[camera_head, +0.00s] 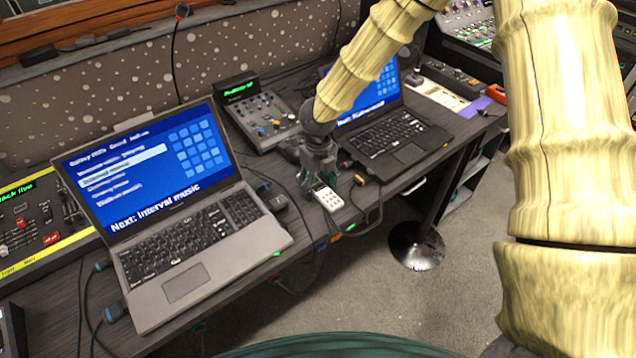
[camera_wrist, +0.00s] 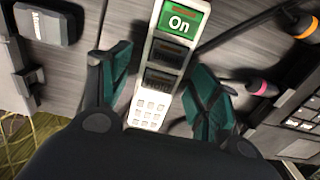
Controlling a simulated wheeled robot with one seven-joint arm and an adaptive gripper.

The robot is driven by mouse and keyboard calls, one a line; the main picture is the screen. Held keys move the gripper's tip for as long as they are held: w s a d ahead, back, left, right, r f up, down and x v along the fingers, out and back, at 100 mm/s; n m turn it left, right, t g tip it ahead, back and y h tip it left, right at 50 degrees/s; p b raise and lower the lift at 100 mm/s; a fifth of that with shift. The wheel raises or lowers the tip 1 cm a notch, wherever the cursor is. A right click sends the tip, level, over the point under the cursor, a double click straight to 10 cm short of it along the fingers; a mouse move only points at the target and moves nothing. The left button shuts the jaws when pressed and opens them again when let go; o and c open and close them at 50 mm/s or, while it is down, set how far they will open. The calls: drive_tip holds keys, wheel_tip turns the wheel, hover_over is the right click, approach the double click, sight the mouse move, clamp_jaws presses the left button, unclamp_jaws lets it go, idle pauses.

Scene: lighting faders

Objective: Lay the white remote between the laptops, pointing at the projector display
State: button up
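The white remote (camera_head: 327,197) lies near the table's front edge between the two laptops, its keypad end toward the edge; my gripper hides its far end. The wrist view shows the remote (camera_wrist: 152,107) with a green "On" screen at its top end. My gripper (camera_head: 318,182) is over it. In the wrist view my gripper's fingers (camera_wrist: 160,95) stand apart on either side of the remote; firm contact is not visible. The left laptop (camera_head: 185,225) and right laptop (camera_head: 385,135) are open. The small display with green text (camera_head: 239,90) stands behind, on a mixer.
Cables with coloured plugs (camera_wrist: 262,88) lie close on the right. The mixer (camera_head: 262,120) is behind my gripper. The table's front edge is close to the remote.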

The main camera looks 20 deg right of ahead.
sight(318, 185)
wheel_tip(318, 185, up, 12)
drive_tip(key=shift+r, duration=0.15)
idle(0.7)
idle(1.8)
